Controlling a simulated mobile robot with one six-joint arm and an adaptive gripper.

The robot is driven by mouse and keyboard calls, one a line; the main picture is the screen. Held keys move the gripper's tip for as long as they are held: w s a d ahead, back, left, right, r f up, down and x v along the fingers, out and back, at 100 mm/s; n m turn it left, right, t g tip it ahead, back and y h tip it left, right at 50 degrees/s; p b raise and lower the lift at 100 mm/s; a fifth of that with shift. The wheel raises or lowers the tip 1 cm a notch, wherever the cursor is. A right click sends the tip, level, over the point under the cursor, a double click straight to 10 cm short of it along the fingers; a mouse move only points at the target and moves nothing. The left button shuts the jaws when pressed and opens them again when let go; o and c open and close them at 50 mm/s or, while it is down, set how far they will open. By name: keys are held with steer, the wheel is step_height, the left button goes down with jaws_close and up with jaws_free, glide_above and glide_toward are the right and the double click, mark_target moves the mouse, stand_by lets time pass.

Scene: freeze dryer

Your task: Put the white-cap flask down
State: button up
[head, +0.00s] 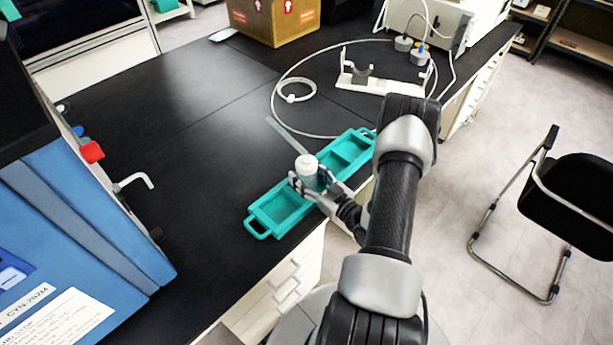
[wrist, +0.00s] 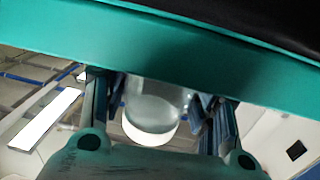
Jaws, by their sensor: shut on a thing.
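The white-cap flask (head: 308,168) is upright in my gripper (head: 311,188) in the head view, over the middle of a long teal tray. The wrist view shows the clear flask body (wrist: 155,105) between the two fingers of my gripper (wrist: 160,112). My gripper is shut on the flask. The teal tray (head: 259,217) lies on the black bench near its front edge, and its wall crosses the top of the wrist view (wrist: 150,45). The flask's base is hidden in the head view, so I cannot tell whether it touches the tray.
The black bench (head: 180,150) is clear to the left of the tray. A white stand (head: 362,80) with tubing (head: 275,100) is behind it. A cardboard box (head: 272,20) is at the back. A blue machine (head: 80,220) stands at the left, a black chair (head: 580,200) at the right.

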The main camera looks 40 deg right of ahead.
steer(key=shift+f, duration=0.2)
steer(key=o, duration=1.2)
steer(key=shift+r, duration=0.1)
steer(key=shift+r, duration=0.3)
steer(key=s+p, duration=0.2)
steer(key=s, duration=1)
steer(key=shift+f, duration=0.15)
